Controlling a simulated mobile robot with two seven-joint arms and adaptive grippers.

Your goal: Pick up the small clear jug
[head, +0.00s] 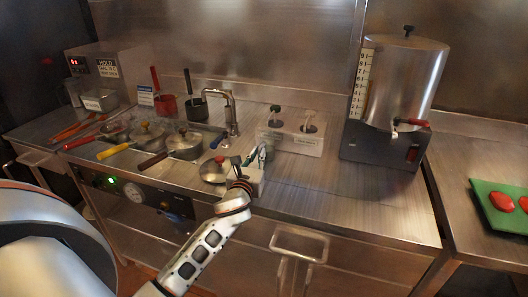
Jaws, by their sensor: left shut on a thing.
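My left gripper (243,177) reaches in from the lower left to the front part of the steel counter. It is shut at the near left side of a small clear, pale jug (257,184), which is partly hidden by the gripper. I cannot tell whether the jug touches the counter. A round lid with a red knob (219,161) lies just left of the gripper. My right gripper is not in view.
A tap (232,112) and a clear-sided bin (291,137) stand behind. Several lidded pans (184,143) crowd the left. A metal dispenser (404,82) stands at the right, with a green board (503,214) beyond. The counter (345,205) is clear at front right.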

